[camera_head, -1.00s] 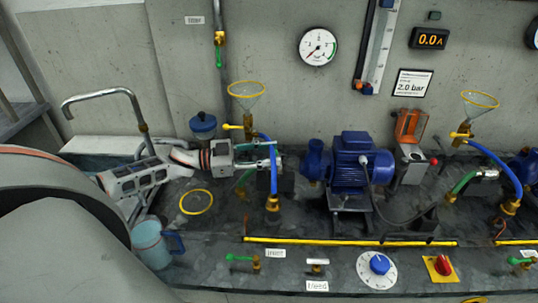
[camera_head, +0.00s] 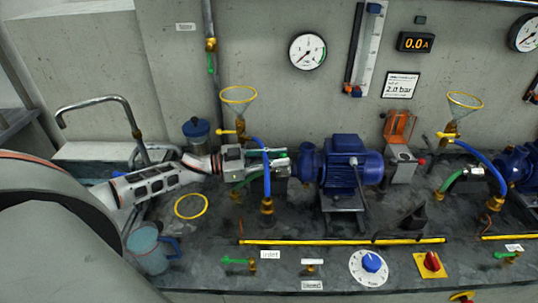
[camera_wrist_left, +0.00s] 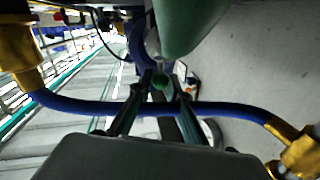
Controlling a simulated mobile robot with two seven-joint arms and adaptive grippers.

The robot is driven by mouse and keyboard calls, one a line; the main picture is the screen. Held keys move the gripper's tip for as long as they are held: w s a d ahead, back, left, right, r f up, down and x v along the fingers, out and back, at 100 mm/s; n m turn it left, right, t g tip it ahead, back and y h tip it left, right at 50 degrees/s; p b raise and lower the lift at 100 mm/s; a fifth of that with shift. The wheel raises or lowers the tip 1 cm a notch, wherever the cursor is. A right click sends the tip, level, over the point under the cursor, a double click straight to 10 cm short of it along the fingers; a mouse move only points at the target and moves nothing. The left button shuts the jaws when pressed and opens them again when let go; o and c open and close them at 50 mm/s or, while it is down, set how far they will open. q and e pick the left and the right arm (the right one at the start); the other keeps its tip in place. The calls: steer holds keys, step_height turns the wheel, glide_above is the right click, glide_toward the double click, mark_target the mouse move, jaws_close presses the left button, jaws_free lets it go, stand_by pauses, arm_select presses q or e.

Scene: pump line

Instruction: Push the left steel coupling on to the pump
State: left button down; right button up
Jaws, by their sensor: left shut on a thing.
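The left steel coupling (camera_head: 283,171) is a short silvery piece at the end of a green hose (camera_head: 243,183). It lies close against the inlet side of the blue pump (camera_head: 311,161); I cannot tell whether it is fully seated. My left gripper (camera_head: 277,160) reaches in from the left, behind the blue hose (camera_head: 266,172), and is shut on the coupling. In the left wrist view its two fingers (camera_wrist_left: 162,82) close around a small green part, and the blue hose (camera_wrist_left: 110,107) crosses in front of them. The right gripper is not in view.
A yellow-rimmed funnel (camera_head: 238,97) stands above the blue hose on brass fittings. A blue jug (camera_head: 150,249) and a yellow ring (camera_head: 191,206) are near my left arm. A second pump (camera_head: 520,168) with similar hoses is at the right. A yellow pipe (camera_head: 340,241) runs along the front.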

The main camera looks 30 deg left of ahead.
arm_select(q)
steer(key=shift+d, duration=0.1)
steer(key=c, duration=2.2)
jaws_free()
steer(key=o, duration=0.3)
steer(key=shift+w+d, duration=0.15)
steer(key=v, duration=1.2)
